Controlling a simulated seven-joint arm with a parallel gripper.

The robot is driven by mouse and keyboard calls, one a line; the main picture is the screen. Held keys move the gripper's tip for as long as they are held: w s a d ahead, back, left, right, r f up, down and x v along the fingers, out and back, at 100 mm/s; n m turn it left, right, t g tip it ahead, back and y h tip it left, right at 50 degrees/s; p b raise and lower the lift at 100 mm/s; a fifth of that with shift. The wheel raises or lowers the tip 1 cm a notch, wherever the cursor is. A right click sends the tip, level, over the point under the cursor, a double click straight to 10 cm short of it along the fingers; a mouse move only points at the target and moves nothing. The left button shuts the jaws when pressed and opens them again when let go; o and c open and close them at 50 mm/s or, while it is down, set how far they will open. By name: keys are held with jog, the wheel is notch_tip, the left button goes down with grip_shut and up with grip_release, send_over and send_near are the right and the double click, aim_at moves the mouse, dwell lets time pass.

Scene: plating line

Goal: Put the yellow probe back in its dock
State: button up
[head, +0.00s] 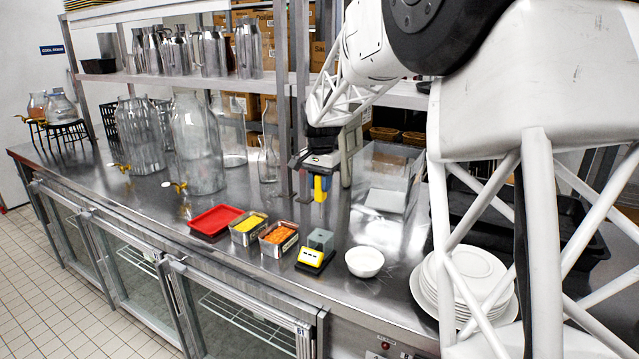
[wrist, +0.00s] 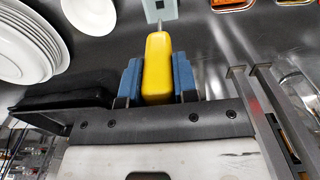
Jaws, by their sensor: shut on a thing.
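My gripper (head: 318,186) is shut on the yellow probe (head: 318,193) and holds it above the steel counter, behind the dock. In the wrist view, the yellow probe (wrist: 157,68) sits between the blue finger pads of my gripper (wrist: 157,80). Its thin metal tip points toward the dock's grey block (wrist: 160,9), which is cut off by the top edge. In the head view the dock (head: 311,258) has a yellow front with a small display and a grey block. The probe is apart from it there, and its tip is hard to make out.
Left of the dock stand tins of orange food (head: 279,239) and yellow food (head: 248,228), then a red tray (head: 215,220). A white bowl (head: 364,262) and stacked plates (head: 465,282) are to its right. A clear bin (head: 385,180) and glass jars (head: 197,145) stand behind.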

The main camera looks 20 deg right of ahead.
aim_at(320, 194)
jog(key=shift+f, duration=0.35)
jog(key=shift+f, duration=5.25)
jog(key=shift+f, duration=0.1)
jog(key=o, duration=1)
jog(key=shift+r, duration=3.95)
